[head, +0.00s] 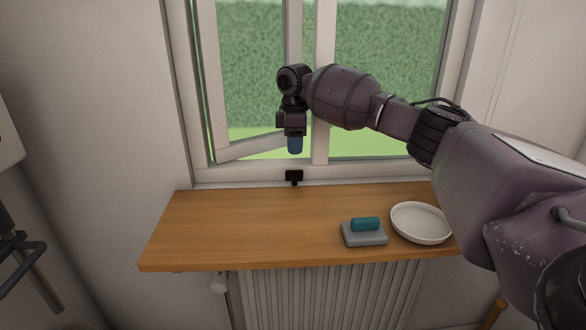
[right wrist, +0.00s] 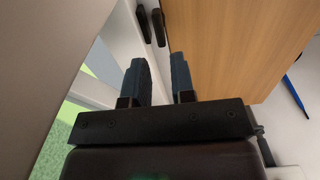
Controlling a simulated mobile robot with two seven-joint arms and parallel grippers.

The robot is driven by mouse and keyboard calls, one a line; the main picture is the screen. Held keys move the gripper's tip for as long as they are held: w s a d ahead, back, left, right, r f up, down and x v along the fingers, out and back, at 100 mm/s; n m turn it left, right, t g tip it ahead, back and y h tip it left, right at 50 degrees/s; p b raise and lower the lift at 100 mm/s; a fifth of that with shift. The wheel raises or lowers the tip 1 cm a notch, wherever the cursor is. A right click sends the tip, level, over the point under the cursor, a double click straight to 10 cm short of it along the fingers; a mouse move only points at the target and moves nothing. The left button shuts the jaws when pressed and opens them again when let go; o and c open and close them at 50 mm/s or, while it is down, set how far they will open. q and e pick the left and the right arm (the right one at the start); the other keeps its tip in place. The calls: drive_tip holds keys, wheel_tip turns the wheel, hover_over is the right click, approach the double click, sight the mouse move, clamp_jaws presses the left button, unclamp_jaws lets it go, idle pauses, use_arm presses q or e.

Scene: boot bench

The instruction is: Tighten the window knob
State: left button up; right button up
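The small black window knob (head: 294,177) sits on the bottom rail of the window frame, just above the back edge of the wooden sill. In the right wrist view two dark parts of it (right wrist: 152,27) show at the top, beyond the fingertips. My right gripper (head: 295,150) hangs pointing down in front of the window and appears above the knob, apart from it. Its two blue fingers stand apart with nothing between them in the right wrist view (right wrist: 163,62). My left gripper is not in view.
A wooden sill (head: 235,225) runs under the window, its left and middle clear. A grey dish (head: 366,238) holding a teal block (head: 365,224) and a white plate (head: 420,222) stand at its right. A window sash (head: 255,147) stands ajar behind my gripper. A radiator (head: 320,295) is below.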

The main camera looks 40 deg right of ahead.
sight(294, 170)
wheel_tip(294, 170, down, 7)
drive_tip(key=shift+w+f+b, duration=0.1)
drive_tip(key=shift+b, duration=0.3)
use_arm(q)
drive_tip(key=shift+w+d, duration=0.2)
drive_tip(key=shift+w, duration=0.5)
use_arm(e)
drive_tip(key=shift+f, duration=0.1)
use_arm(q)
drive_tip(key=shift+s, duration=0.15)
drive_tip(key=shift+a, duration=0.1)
use_arm(e)
clamp_jaws()
